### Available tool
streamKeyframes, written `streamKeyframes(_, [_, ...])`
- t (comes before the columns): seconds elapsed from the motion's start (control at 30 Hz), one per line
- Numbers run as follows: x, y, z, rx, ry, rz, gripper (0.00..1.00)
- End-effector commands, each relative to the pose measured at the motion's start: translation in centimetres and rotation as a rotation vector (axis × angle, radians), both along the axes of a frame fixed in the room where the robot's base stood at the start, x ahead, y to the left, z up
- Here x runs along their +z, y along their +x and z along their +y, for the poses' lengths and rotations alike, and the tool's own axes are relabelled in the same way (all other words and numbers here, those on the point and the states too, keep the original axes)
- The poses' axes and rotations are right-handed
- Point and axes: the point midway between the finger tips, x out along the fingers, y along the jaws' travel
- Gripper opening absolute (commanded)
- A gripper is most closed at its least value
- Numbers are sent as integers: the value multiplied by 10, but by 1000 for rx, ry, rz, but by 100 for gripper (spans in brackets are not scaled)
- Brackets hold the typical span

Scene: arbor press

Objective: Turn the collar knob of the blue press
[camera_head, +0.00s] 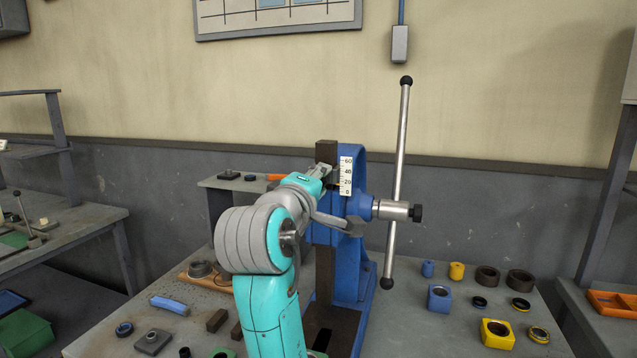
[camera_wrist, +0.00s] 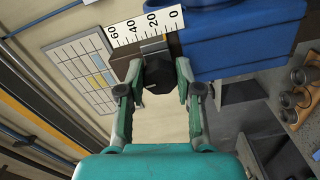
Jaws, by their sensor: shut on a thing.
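The blue press (camera_head: 349,262) stands upright on the bench, with a dark ram and a white scale (camera_head: 346,176) marked 0 to 60. The scale also shows in the wrist view (camera_wrist: 133,32). The dark collar knob (camera_wrist: 157,80) sits beside the scale, between my fingers. My gripper (camera_head: 328,173) reaches the ram's upper part from the left. In the wrist view my gripper (camera_wrist: 161,73) is shut on the knob, one finger on each side. In the head view my gripper mostly hides the knob.
A long steel lever (camera_head: 398,170) with black ball ends stands to the right of the press, through a hub with a black end knob (camera_head: 416,213). Blue and yellow blocks (camera_head: 497,334) and several rings lie on the bench (camera_head: 400,335) at right. Loose parts lie at left.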

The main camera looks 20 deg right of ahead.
Motion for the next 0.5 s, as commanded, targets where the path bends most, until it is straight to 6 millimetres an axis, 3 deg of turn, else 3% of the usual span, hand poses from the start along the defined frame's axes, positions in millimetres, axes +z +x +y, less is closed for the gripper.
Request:
streamKeyframes(0.43, [0, 0, 1, 1, -7, 6, 0])
streamKeyframes(0.47, [0, 0, 1, 1, -7, 6, 42])
streamKeyframes(0.5, [0, 0, 1, 1, -7, 6, 52])
